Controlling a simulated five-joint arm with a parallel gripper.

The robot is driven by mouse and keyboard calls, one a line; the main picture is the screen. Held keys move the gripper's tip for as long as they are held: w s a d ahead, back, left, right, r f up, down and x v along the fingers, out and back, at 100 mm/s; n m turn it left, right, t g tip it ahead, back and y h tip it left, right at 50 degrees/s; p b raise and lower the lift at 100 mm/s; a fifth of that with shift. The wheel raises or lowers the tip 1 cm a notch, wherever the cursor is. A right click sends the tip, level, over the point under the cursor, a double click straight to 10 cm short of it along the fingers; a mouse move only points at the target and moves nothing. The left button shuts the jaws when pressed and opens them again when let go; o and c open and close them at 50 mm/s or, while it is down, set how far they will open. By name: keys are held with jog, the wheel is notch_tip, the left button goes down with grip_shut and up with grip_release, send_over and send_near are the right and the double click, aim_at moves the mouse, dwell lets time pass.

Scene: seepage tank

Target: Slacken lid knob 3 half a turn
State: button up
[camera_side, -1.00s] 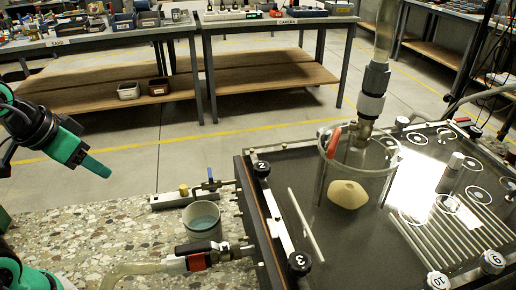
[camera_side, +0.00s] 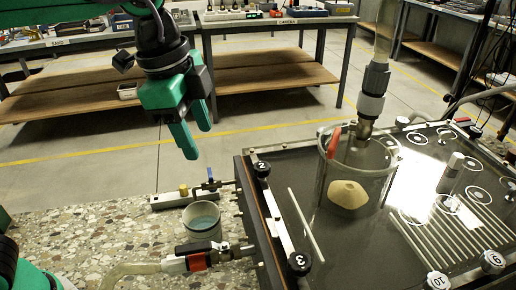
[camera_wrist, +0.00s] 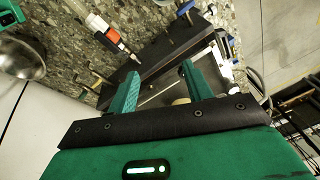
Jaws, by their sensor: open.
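Lid knob 3 (camera_side: 299,263) is a black knob with a white 3 on top, at the near left corner of the dark tank lid (camera_side: 345,255). Knob 2 (camera_side: 262,170) sits farther back on the same edge. My gripper (camera_side: 198,142) is open and empty, pointing down in the air to the left of the tank, clear of knob 3. In the wrist view its green fingers (camera_wrist: 160,85) are spread, with a dark tank edge (camera_wrist: 165,55) beyond them. I cannot pick out knob 3 in the wrist view.
A cup (camera_side: 202,222), a hose with a red-marked valve (camera_side: 198,262) and a brass-fitted block (camera_side: 185,199) lie left of the tank. Knobs 10 (camera_side: 437,281) and 9 (camera_side: 492,262) are at the right.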

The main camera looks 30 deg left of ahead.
jog(key=s+d+m+g, duration=0.1)
jog(key=d+m, duration=0.5)
jog(key=d, duration=0.6)
jog(key=m+g+y, duration=0.1)
jog(key=m, duration=0.3)
send_over(300, 261)
jog(key=shift+f, duration=0.5)
jog(key=shift+f, duration=0.1)
jog(key=shift+f, duration=3.85)
jog(key=c, duration=1)
jog(key=shift+o, duration=0.2)
